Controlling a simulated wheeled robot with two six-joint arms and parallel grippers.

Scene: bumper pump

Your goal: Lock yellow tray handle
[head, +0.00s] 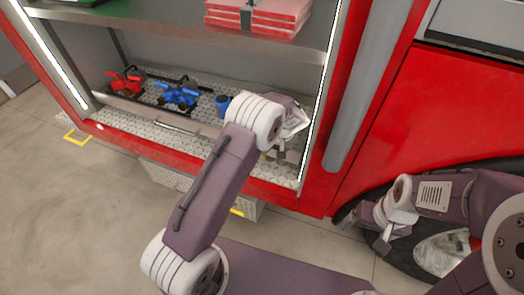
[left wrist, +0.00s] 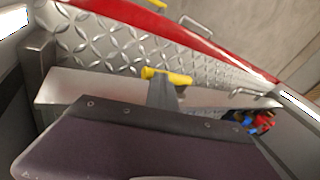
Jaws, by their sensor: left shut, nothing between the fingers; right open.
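A yellow handle (left wrist: 166,77) shows in the left wrist view, lying across the tip of my left gripper (left wrist: 163,95) at the edge of a grey metal tray (left wrist: 75,85). I cannot tell whether they touch. In the head view my left gripper (head: 283,150) is low at the right end of the open compartment, partly hidden by its own wrist. It is shut and empty. The tray (head: 150,112) there carries red and blue equipment. My right gripper (head: 382,238) is open and empty, in front of the wheel at the right.
A red pump (head: 124,82) and a blue pump (head: 178,95) stand in the compartment. A shelf (head: 160,27) with red cases (head: 262,17) is above. The red compartment edge (head: 130,140) and right door post (head: 322,110) bound the opening. The floor (head: 60,220) at left is clear.

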